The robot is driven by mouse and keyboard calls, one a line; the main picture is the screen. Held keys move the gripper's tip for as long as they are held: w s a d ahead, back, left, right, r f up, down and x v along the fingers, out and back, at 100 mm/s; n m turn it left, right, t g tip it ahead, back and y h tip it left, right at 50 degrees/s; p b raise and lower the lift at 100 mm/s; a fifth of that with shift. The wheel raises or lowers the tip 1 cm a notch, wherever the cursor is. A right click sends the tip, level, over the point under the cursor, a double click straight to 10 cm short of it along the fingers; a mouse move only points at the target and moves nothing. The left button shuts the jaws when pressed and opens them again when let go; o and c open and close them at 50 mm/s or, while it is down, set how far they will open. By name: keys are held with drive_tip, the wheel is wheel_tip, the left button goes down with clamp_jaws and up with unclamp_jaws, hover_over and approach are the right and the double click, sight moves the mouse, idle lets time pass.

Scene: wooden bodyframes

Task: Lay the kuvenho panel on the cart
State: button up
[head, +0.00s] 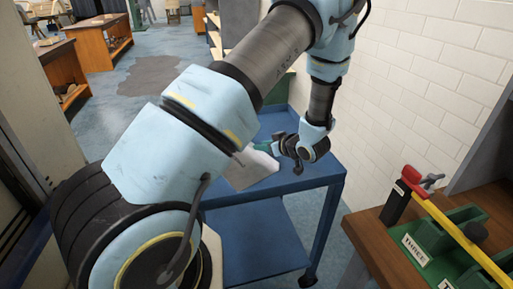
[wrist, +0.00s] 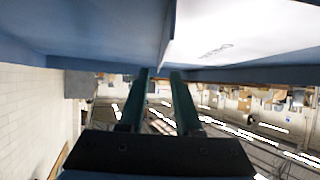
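The blue cart (head: 310,174) stands beyond my arm, by the white brick wall. A white panel (head: 252,172) lies on or just above its top, near the front edge, partly hidden by my arm. In the wrist view the panel (wrist: 250,30) shows as a white sheet with small dark, unreadable writing, against the blue cart surface (wrist: 100,30). My gripper (head: 265,147) is low over the cart top, beside the panel. Contact between fingertips and panel cannot be told.
A wooden bench (head: 375,228) at the right holds green bins (head: 432,238), one labelled THREE, and a yellow bar clamp (head: 455,238) with a red end. The white brick wall (head: 425,80) bounds the cart's right side. Wooden tables (head: 100,45) stand far left, with open blue floor between.

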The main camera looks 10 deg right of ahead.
drive_tip(key=v, duration=0.6)
drive_tip(key=shift+d+b, duration=0.1)
drive_tip(key=shift+b, duration=0.25)
drive_tip(key=w+a+r+m+g+h, duration=0.3)
drive_tip(key=a+r+h, duration=0.1)
drive_tip(key=r+h, duration=0.25)
drive_tip(key=s+a+r+m+g, duration=0.2)
drive_tip(key=s+a+g, duration=0.1)
drive_tip(key=s+a, duration=0.5)
drive_tip(key=s+a+r+m+g, duration=0.2)
drive_tip(key=s+a+g, duration=0.1)
drive_tip(key=s+a, duration=0.5)
drive_tip(key=shift+s+a+r, duration=0.3)
drive_tip(key=shift+a, duration=0.1)
